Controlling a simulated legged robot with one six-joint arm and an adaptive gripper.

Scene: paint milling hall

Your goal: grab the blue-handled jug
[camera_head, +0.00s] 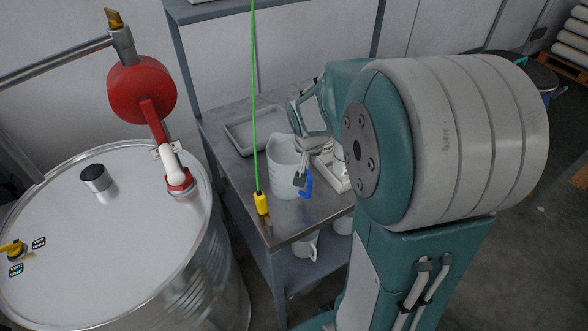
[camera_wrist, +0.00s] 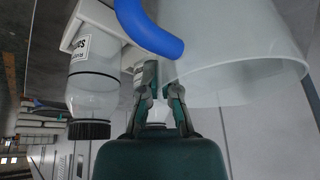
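The jug (camera_head: 283,162) is translucent white with a blue handle (camera_head: 306,184) and stands upright on the metal table. In the wrist view the jug's wall (camera_wrist: 235,45) fills the upper right, and its curved blue handle (camera_wrist: 150,28) is at the top. My gripper (camera_head: 301,178) is beside the jug, close to the handle. In the wrist view my gripper (camera_wrist: 161,80) has its fingers apart, with a gap between them just below the handle's end. I cannot tell whether a finger touches the jug.
The metal table (camera_head: 236,183) also holds a grey tray (camera_head: 250,134) and a white tray (camera_head: 335,174). A steel drum (camera_head: 110,245) stands left. A clear bottle (camera_wrist: 92,88) is near my gripper.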

